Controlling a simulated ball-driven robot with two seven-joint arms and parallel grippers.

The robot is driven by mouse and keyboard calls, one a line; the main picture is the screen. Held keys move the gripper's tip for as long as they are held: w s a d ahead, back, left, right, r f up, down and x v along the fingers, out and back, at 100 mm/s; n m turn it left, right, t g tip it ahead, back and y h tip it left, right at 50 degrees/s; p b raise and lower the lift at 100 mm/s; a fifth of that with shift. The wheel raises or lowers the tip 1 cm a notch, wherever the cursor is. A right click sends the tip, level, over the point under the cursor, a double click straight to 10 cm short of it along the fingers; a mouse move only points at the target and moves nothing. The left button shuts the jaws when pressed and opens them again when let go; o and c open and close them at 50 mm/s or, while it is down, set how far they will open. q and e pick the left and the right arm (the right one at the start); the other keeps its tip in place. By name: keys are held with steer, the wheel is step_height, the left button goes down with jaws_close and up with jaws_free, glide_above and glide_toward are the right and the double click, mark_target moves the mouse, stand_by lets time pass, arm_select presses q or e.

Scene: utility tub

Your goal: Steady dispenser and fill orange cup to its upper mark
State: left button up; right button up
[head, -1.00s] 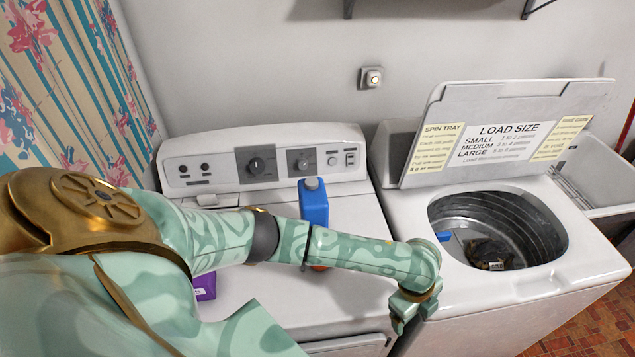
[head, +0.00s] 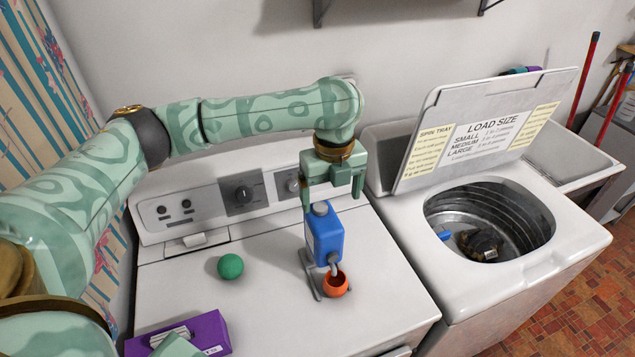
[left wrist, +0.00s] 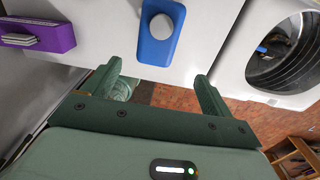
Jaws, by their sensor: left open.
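The blue dispenser (head: 325,238) with a grey cap stands on the white machine's top, with a grey stand (head: 311,272) beside and under it. It also shows in the left wrist view (left wrist: 158,50), cap toward the camera. The orange cup (head: 335,287) is just below the dispenser's spout at its front. The cup's inside looks dark; I cannot make out its marks or level. My left gripper (head: 332,197) is open and empty, pointing down over the dispenser's top, with its fingers apart on either side of the cap.
A green ball (head: 230,266) lies left of the dispenser. A purple box (head: 190,333) is at the front left. The control panel (head: 240,194) rises behind. To the right is an open washer tub (head: 490,215) with dark items inside and a raised lid (head: 480,125).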

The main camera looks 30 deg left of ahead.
mark_target(326, 223)
arm_select(q)
steer(key=f, duration=0.2)
steer(key=s+f+b, duration=0.1)
steer(key=f, duration=0.1)
steer(key=shift+s+f, duration=0.1)
steer(key=f, duration=0.2)
steer(key=f+b, duration=0.1)
steer(key=f, duration=0.3)
steer(key=shift+w+a, duration=0.35)
steer(key=shift+a, duration=0.05)
step_height(326, 223, down, 3)
steer(key=shift+d+r+b, duration=0.15)
steer(key=shift+b, duration=0.4)
steer(key=shift+f, duration=0.65)
arm_select(e)
steer(key=shift+s+a+f, duration=0.15)
steer(key=shift+s+f, duration=0.05)
steer(key=shift+f, duration=0.7)
steer(key=shift+s+a+f, duration=0.1)
steer(key=shift+s+f, duration=0.1)
steer(key=shift+f, duration=0.7)
arm_select(q)
steer(key=c, duration=1.8)
arm_select(e)
steer(key=shift+d, duration=0.2)
arm_select(q)
steer(key=shift+o, duration=0.2)
arm_select(e)
steer(key=shift+s, duration=0.1)
